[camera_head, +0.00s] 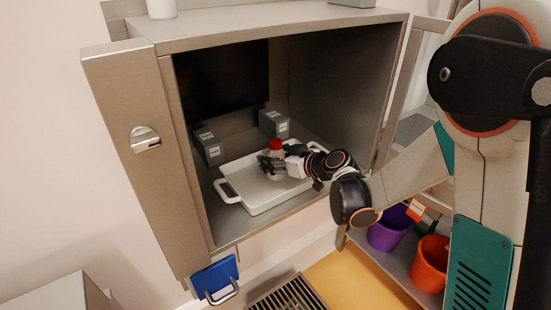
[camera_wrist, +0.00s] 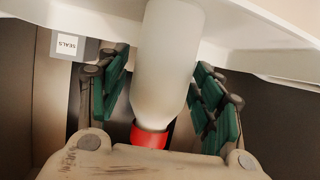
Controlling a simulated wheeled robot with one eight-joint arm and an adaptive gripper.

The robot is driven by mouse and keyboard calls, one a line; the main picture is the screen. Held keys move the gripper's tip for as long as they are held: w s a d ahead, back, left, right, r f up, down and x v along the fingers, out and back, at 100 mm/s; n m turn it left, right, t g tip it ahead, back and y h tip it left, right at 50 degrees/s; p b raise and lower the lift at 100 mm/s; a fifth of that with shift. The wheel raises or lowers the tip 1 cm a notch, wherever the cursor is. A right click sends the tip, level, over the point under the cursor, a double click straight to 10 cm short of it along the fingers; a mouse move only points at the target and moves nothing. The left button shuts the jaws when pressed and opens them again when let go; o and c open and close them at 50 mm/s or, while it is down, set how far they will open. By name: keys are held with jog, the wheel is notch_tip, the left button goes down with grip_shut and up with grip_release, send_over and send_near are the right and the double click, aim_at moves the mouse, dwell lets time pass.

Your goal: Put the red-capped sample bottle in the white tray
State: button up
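The white sample bottle with its red cap (camera_head: 275,143) is upright over the back part of the white tray (camera_head: 262,207) inside the metal cabinet. My gripper partly hides its body and base, so I cannot tell whether it touches the tray floor. In the wrist view the white bottle body (camera_wrist: 168,65) fills the middle, with the red cap (camera_wrist: 149,137) nearest the palm. My gripper (camera_head: 272,166) is at the bottle, just below the cap. Its green-padded fingers (camera_wrist: 163,85) are spread on either side of the bottle, with gaps visible, so it looks open.
Two grey labelled boxes (camera_head: 208,147) (camera_head: 273,124) stand behind the tray. The cabinet's right wall (camera_head: 360,90) is close to my arm. A purple bucket (camera_head: 389,228) and an orange bucket (camera_head: 429,264) stand on a lower shelf.

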jog(key=shift+r, duration=0.15)
jog(key=p+v, duration=0.3)
jog(key=v, duration=0.9)
jog(key=shift+s, duration=0.1)
jog(key=s+d+r+m+g+h, duration=0.1)
jog(key=s+d+m+h, duration=0.3)
jog(key=s, duration=0.8)
jog(key=s+d+r+m+g+h, duration=0.1)
jog(key=s+d+r+m+h, duration=0.3)
jog(key=s+d, duration=0.4)
jog(key=s+h, duration=0.1)
jog(key=s, duration=0.3)
jog(key=shift+d+m+g, duration=0.3)
jog(key=shift+d, duration=0.05)
jog(key=shift+s+r, duration=0.1)
